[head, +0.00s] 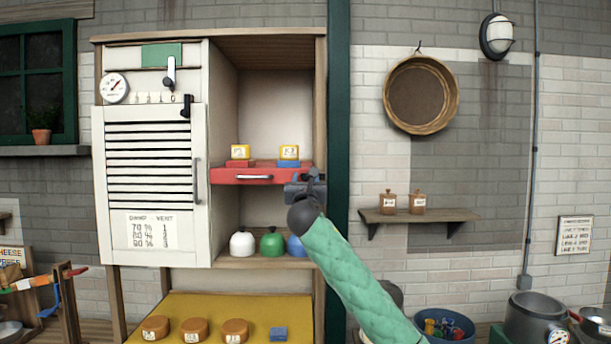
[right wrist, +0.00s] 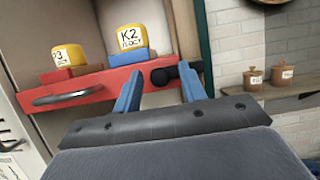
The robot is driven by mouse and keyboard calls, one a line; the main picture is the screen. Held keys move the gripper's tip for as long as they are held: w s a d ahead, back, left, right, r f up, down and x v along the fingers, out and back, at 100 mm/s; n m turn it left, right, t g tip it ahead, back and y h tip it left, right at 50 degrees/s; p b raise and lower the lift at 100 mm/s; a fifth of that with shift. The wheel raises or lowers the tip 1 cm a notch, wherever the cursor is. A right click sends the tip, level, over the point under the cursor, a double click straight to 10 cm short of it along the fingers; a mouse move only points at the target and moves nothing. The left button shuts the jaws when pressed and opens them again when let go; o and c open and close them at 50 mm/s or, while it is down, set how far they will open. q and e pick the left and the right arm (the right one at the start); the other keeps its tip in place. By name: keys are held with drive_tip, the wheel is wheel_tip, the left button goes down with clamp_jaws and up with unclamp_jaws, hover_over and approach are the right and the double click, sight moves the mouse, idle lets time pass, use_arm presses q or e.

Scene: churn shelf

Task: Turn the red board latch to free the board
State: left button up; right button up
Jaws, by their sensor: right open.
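The red board (head: 240,177) is a shelf front with a dark handle in the open right part of the white cabinet. It also shows in the right wrist view (right wrist: 95,97). My right gripper (head: 305,184) is in front of the board's right end and hides the latch in the head view. My left gripper is not in view.
Two yellow-topped blocks, one on red (head: 240,153) and one on blue (head: 289,153), stand on the board. White (head: 242,244), green (head: 272,243) and blue domed weights stand below. The slatted cabinet door (head: 150,180) is left; a green post (head: 338,120) is right.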

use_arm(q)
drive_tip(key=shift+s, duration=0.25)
use_arm(e)
drive_tip(key=shift+w, duration=0.2)
clamp_jaws()
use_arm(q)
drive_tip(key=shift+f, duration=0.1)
